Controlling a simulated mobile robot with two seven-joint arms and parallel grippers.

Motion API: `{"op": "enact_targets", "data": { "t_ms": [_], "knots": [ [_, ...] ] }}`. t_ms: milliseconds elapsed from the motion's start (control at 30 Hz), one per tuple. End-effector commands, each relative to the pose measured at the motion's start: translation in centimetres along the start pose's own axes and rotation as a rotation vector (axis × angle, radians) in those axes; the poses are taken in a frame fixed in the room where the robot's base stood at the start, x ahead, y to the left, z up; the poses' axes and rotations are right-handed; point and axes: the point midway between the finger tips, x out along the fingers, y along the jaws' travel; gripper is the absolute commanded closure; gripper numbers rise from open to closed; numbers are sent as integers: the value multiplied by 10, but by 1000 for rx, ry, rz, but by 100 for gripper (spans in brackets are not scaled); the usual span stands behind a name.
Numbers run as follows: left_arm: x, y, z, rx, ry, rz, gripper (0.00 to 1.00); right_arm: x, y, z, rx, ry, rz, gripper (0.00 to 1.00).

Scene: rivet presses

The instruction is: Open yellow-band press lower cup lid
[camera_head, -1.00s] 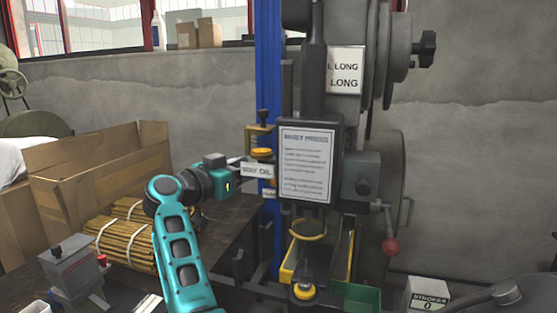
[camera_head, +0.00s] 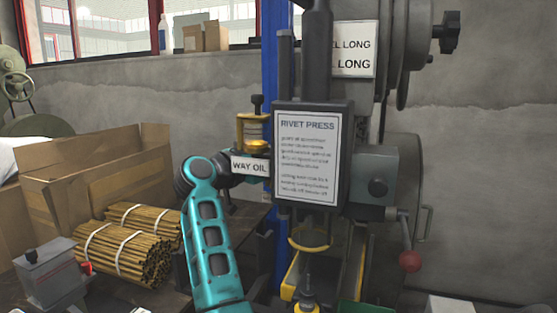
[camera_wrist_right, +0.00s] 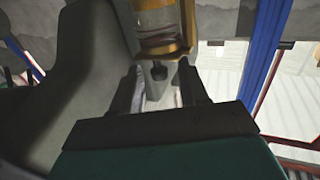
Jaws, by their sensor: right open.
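The grey rivet press (camera_head: 368,185) stands right of centre. A brass oil cup (camera_head: 253,132) with a black knob on top stands beside it, above a "WAY OIL" label (camera_head: 250,167). Another yellow cup with a black stem (camera_head: 307,292) sits low in front. A teal arm reaches up to the label; its gripper is mostly hidden there. In the right wrist view, my right gripper (camera_wrist_right: 160,88) is open, its two dark fingers apart. A brass-and-glass cup (camera_wrist_right: 160,28) is just ahead, with a dark stub between the fingertips; contact is unclear. My left gripper is not seen.
A cardboard box (camera_head: 95,165) and bundled sticks (camera_head: 130,240) lie on the bench at left. A blue post (camera_head: 269,75) stands behind the cup. A red-knobbed lever (camera_head: 409,258) hangs at the press's right.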

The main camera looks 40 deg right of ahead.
Motion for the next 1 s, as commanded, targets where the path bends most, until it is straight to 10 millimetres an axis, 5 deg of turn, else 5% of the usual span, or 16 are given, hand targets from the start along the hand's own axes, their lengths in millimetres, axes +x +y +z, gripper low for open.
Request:
{"op": "enact_targets", "data": {
  "t_ms": [367, 800, 1000],
  "knots": [
    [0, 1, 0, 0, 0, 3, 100, 1, 1, 0, 0, 0, -1, 56],
    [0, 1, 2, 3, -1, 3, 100, 1, 1, 0, 0, 0, 0, 98],
    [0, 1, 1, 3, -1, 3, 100, 1, 1, 0, -1, -1, -1, 100]
  ]
}}
